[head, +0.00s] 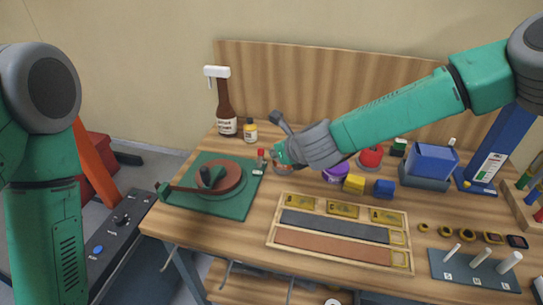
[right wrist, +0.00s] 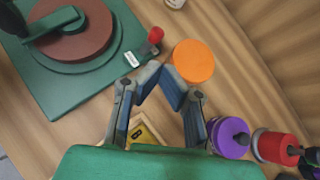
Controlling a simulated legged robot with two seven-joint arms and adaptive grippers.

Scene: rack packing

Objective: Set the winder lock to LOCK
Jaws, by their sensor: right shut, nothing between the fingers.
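The winder is a green base plate (head: 235,205) with a reddish-brown disc (head: 222,178) and a dark green crank, at the left of the table. At its right corner stands a small lever with a red knob (head: 261,153), apparently the winder lock; it also shows in the right wrist view (right wrist: 155,35). A small white label (right wrist: 131,58) lies beside it, its lettering too small to read. My right gripper (right wrist: 161,76) is shut and empty, its tips just short of the red knob and beside an orange round top (right wrist: 193,62). My left gripper is out of view.
A brown bottle (head: 226,105) and a small yellow-labelled bottle (head: 250,131) stand behind the winder. A purple round piece (right wrist: 231,137) and a red one (right wrist: 275,147) stand right of the gripper. A wooden tray (head: 272,232) lies in front.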

